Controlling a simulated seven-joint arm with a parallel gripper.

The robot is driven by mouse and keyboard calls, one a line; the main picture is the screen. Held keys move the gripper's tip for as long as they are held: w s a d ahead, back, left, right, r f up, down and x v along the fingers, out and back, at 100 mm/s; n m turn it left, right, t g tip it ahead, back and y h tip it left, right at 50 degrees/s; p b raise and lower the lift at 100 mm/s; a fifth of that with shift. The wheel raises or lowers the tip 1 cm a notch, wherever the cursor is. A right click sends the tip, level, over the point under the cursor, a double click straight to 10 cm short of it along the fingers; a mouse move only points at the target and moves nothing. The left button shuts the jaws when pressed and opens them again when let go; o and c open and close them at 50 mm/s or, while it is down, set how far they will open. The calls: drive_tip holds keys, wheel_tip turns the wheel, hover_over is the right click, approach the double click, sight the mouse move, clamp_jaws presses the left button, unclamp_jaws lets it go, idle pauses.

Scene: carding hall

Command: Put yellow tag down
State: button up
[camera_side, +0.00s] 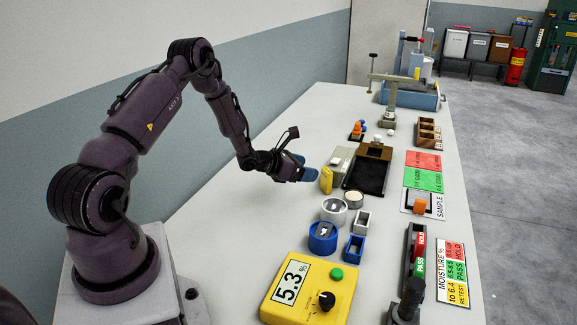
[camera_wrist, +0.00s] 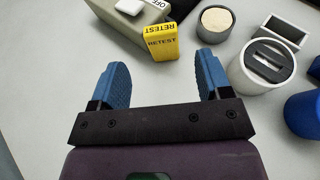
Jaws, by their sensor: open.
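The yellow tag (camera_side: 326,179) stands on the table just beyond my gripper in the side view. In the wrist view the yellow tag (camera_wrist: 161,43) is a small block lettered RETEST, upright ahead of the fingers and apart from both fingertips. My gripper (camera_wrist: 160,75) is open, its two blue fingers spread wide with nothing between them. In the side view my gripper (camera_side: 301,169) is low over the table, to the left of the tag.
A grey device (camera_wrist: 128,18) marked OFF stands close behind the tag. A bowl of pale material (camera_wrist: 215,21) and a white cylinder (camera_wrist: 262,67) stand to the right. A yellow meter (camera_side: 315,285) reading 5.3 % is at the front. The table left of the tag is clear.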

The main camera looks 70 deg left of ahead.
drive_tip(key=v, duration=0.6)
drive_tip(key=s+d+r+m+g+h, duration=0.1)
drive_tip(key=d+r+m+g+h, duration=0.25)
drive_tip(key=d+r+m, duration=0.65)
drive_tip(key=s+d+r+m+g+h, duration=0.1)
drive_tip(key=d+r+m+g+h, duration=0.25)
drive_tip(key=d+r+m, duration=0.75)
drive_tip(key=s+d+r+m+y, duration=0.2)
drive_tip(key=s+d+m+y, duration=0.1)
drive_tip(key=s+m, duration=0.4)
drive_tip(key=s+d+r+m+g+y, duration=0.1)
drive_tip(key=s+d+r+m+y, duration=0.1)
drive_tip(key=s+m, duration=0.5)
drive_tip(key=s+d+y, duration=0.1)
drive_tip(key=s+d, duration=0.1)
drive_tip(key=s, duration=0.1)
drive_tip(key=shift+s+d, duration=0.15)
drive_tip(key=shift+s, duration=0.05)
drive_tip(key=shift+s+a+r+m+y, duration=0.2)
drive_tip(key=shift+s+m+y, duration=0.1)
drive_tip(key=shift+y, duration=0.1)
drive_tip(key=shift+c, duration=0.4)
drive_tip(key=shift+s+a, duration=0.15)
drive_tip(key=c, duration=0.7)
drive_tip(key=shift+o, duration=0.2)
